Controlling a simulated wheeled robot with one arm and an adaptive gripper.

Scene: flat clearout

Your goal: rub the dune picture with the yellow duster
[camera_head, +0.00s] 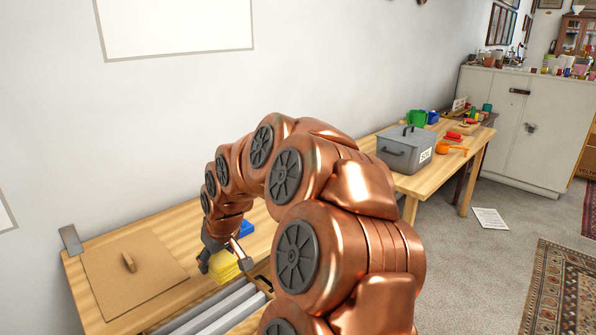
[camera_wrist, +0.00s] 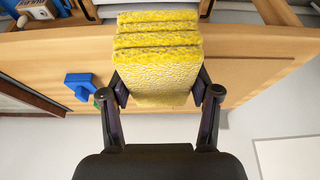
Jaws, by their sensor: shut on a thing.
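The yellow duster (camera_head: 222,268) is a folded, layered pad. My gripper (camera_head: 226,260) is shut on it above the front of the near wooden table, in front of the wall. In the wrist view the duster (camera_wrist: 158,70) sits between both fingers of my gripper (camera_wrist: 161,92), its folded layers toward the top of the picture. I cannot make out a dune picture. A pale blank panel with a thin grey border (camera_head: 175,25) hangs on the wall, cut off by the top edge. Another panel edge (camera_head: 5,218) shows at far left.
The near table (camera_head: 200,215) holds a brown board with a handle (camera_head: 130,275), a grey bracket (camera_head: 70,240) and a blue object (camera_head: 246,228). Grey rails (camera_head: 215,310) lie at its front. A second table at right carries a grey box (camera_head: 406,150). Floor at right is mostly clear.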

